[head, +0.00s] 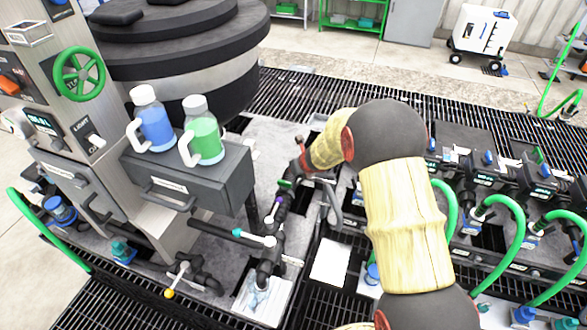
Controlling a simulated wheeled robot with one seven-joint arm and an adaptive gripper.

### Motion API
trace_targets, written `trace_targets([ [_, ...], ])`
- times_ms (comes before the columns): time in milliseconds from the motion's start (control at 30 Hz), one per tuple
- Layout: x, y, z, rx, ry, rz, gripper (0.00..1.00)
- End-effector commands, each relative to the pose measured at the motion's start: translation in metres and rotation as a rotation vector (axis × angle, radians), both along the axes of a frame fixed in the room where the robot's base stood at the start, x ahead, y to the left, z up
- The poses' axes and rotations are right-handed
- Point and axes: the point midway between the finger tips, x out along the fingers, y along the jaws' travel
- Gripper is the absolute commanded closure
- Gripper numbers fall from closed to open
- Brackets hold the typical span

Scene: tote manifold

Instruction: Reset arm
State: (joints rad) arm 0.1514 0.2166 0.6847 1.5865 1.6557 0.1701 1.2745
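My arm rises from the bottom right of the head view, with a pale yellow sleeve and dark joints. It bends at a dark elbow and reaches down to the left. My gripper (301,166) appears at its far end, above the dark pipework (272,240) in the middle. It is small and partly hidden there, and I cannot make out its fingers or whether it holds anything.
A blue bottle (154,122) and a green bottle (204,138) stand on a grey drawer box (190,175) at left. A green handwheel (79,74) is on the panel. Green hoses (505,205) and black units line the right. Open floor lies at the back.

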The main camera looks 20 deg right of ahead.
Motion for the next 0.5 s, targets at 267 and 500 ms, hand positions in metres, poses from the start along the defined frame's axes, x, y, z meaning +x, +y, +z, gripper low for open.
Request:
trace_targets([
  [267, 0.0, 0.002, 0.006, -0.009, -0.008, 0.019, 1.0],
  [500, -0.02, 0.046, 0.104, -0.213, -0.127, 0.413, 1.0],
])
